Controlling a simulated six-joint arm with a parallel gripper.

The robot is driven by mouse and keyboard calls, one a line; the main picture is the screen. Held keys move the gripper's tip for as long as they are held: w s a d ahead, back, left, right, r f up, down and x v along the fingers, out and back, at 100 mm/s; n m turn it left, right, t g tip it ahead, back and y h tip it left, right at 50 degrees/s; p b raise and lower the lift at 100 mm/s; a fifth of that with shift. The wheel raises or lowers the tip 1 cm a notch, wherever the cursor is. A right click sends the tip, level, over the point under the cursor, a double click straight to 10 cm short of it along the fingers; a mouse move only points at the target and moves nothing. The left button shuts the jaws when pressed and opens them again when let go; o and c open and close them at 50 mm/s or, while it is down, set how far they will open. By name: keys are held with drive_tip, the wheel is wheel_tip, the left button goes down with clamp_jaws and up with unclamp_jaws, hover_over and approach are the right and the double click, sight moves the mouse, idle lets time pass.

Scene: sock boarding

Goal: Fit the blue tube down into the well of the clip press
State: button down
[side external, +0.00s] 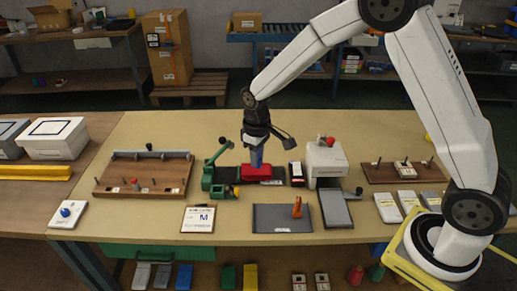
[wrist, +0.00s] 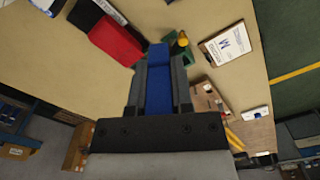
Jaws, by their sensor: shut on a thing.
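My gripper (side external: 257,143) is shut on the blue tube (side external: 257,158), which hangs down below the fingers. In the wrist view the tube (wrist: 158,92) lies between the two grey fingers, its far end just past their tips. The green press (side external: 214,172), with an upright lever, stands directly left of the tube; I take it for the clip press. In the wrist view only a little of its green body (wrist: 197,50) shows beyond the tube's end. The tube overlaps a red block (side external: 264,174) in the side view; I cannot tell whether they touch. The well is hidden.
A card marked M (side external: 198,219) and a dark mat (side external: 283,219) lie in front. A wooden board with pegs (side external: 143,177) lies left.

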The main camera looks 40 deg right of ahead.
drive_tip(key=w+a+f+n, duration=0.5)
drive_tip(key=w+a+n, duration=0.1)
drive_tip(key=w, duration=0.5)
drive_tip(key=shift+a+f, duration=0.15)
drive_tip(key=shift+a, duration=0.15)
drive_tip(key=shift+f, duration=0.2)
drive_tip(key=shift+f, duration=2.7)
drive_tip(key=shift+f, duration=1.35)
drive_tip(key=shift+c, duration=2.2)
unclamp_jaws()
drive_tip(key=shift+r, duration=0.1)
wheel_tip(320, 180, up, 8)
drive_tip(key=shift+f, duration=0.2)
drive_tip(key=shift+s+r, duration=0.1)
